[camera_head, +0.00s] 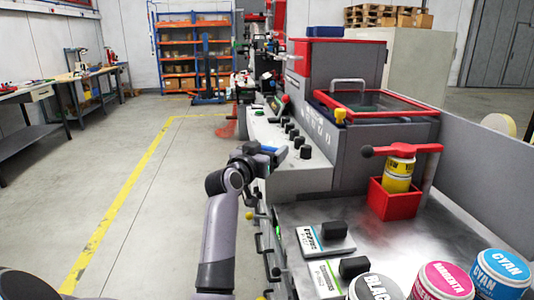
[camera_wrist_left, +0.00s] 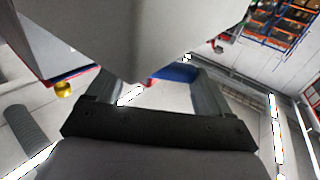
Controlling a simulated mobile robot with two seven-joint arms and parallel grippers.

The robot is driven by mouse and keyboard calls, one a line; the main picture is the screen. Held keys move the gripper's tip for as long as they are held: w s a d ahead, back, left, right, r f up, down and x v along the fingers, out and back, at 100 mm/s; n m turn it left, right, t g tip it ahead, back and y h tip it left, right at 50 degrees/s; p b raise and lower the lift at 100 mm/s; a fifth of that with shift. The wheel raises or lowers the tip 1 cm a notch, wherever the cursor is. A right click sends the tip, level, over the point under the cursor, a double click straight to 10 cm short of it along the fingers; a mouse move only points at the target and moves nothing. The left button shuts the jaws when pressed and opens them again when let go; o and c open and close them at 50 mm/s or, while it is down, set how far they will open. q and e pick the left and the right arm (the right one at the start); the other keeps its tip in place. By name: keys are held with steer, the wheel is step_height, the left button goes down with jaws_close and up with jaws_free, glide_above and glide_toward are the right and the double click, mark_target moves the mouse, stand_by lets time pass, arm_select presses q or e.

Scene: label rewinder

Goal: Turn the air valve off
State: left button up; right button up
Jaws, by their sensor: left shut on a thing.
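My left gripper (camera_head: 276,151) reaches to the left side of the grey machine, level with its control panel. It is shut on a small blue part (camera_head: 267,149), which looks like the air valve's handle. In the left wrist view the blue part (camera_wrist_left: 176,74) shows between the fingers of the left gripper (camera_wrist_left: 162,88), partly hidden by a grey machine panel. The valve's body and the exact handle angle are hidden. My right gripper is not in view.
A panel with black knobs (camera_head: 293,133) lies just beyond the gripper. A yellow knob (camera_head: 250,215) sits low on the machine's side. Ink cans, such as the cyan one (camera_head: 500,272), stand on the metal top. The floor left of the machine is clear.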

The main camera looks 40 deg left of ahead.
arm_select(q)
steer(key=m+h+b, duration=0.1)
steer(key=h+b, duration=0.1)
steer(key=m+h+b, duration=0.2)
steer(key=h+b, duration=0.1)
steer(key=w+a+m+h+b, duration=0.1)
steer(key=m+h+b, duration=0.1)
steer(key=h+b, duration=0.1)
steer(key=shift+f+t, duration=0.3)
steer(key=shift+f, duration=0.1)
steer(key=shift+w+a+r+m+h+b, duration=0.1)
steer(key=shift+w+m+h+b, duration=0.1)
steer(key=shift+m+h+b, duration=0.85)
steer(key=shift+w+r+m+g+h+b, duration=0.15)
steer(key=shift+m+g+h+b, duration=0.4)
steer(key=shift+h, duration=0.7)
steer(key=shift+w+r+m+g+h, duration=0.1)
steer(key=shift+w+m+g+h, duration=0.05)
steer(key=shift+m+g+h, duration=0.55)
steer(key=shift+w+r+m+g+h, duration=0.15)
steer(key=shift+m+g+h, duration=0.3)
steer(key=shift+h, duration=0.45)
steer(key=shift+f+m+g+h, duration=0.15)
steer(key=shift+m+g+h, duration=0.15)
steer(key=shift+m+h, duration=0.2)
steer(key=o, duration=0.9)
steer(key=shift+w, duration=0.1)
steer(key=shift+o, duration=0.2)
